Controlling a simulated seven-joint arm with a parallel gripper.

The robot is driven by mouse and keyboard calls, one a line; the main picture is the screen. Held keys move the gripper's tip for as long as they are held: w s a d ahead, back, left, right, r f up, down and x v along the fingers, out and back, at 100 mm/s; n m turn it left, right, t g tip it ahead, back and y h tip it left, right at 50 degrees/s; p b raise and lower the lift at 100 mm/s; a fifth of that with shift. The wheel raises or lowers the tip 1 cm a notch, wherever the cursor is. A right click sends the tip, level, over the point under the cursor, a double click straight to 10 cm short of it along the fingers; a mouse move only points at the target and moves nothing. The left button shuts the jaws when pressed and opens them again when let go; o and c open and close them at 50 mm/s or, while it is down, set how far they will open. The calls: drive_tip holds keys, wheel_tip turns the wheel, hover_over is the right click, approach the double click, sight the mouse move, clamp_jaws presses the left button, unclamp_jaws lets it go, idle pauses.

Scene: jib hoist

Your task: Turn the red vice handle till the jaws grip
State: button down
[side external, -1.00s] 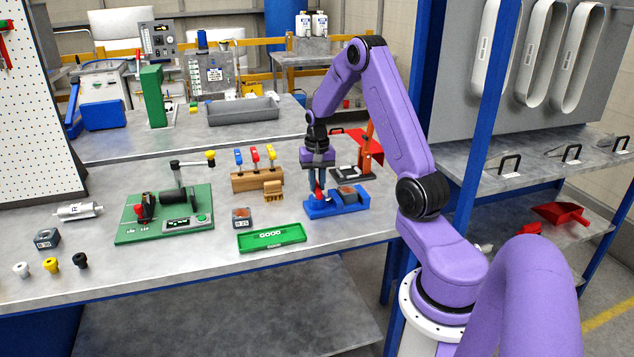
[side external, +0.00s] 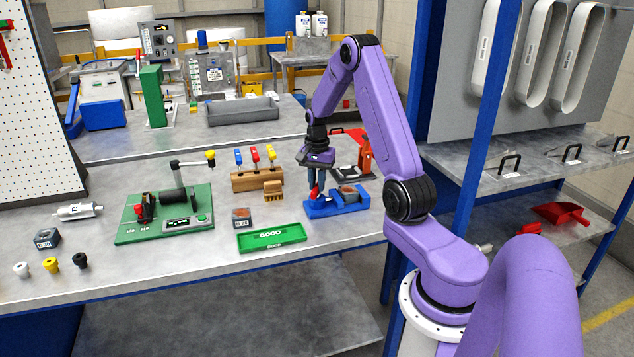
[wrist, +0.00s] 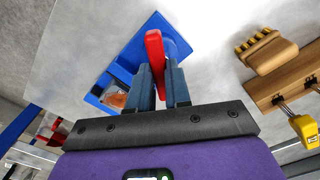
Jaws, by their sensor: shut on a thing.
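The blue vice (side external: 322,208) sits on the grey bench, with a block (side external: 348,190) with a brownish top in it. The vice also shows in the wrist view (wrist: 176,40). My gripper (side external: 317,188) is over the left end of the vice and is shut on the red handle (wrist: 155,50). In the wrist view the red handle stands between my two fingers. In the side view the handle (side external: 314,192) is partly hidden by the fingers. I cannot tell whether the vice jaws touch the block.
A green tray (side external: 272,238) and a dark block (side external: 241,217) lie left of the vice. A wooden rack (side external: 256,179) with coloured handles and a brush (side external: 273,190) stand behind. A red stand (side external: 366,152) is close behind the vice.

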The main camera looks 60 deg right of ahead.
sight(317, 185)
drive_tip(key=shift+m, duration=0.4)
drive_tip(key=c, duration=1.1)
unclamp_jaws()
drive_tip(key=shift+o, duration=0.2)
drive_tip(key=shift+r, duration=0.1)
wheel_tip(317, 185, up, 17)
drive_tip(key=shift+r, duration=0.15)
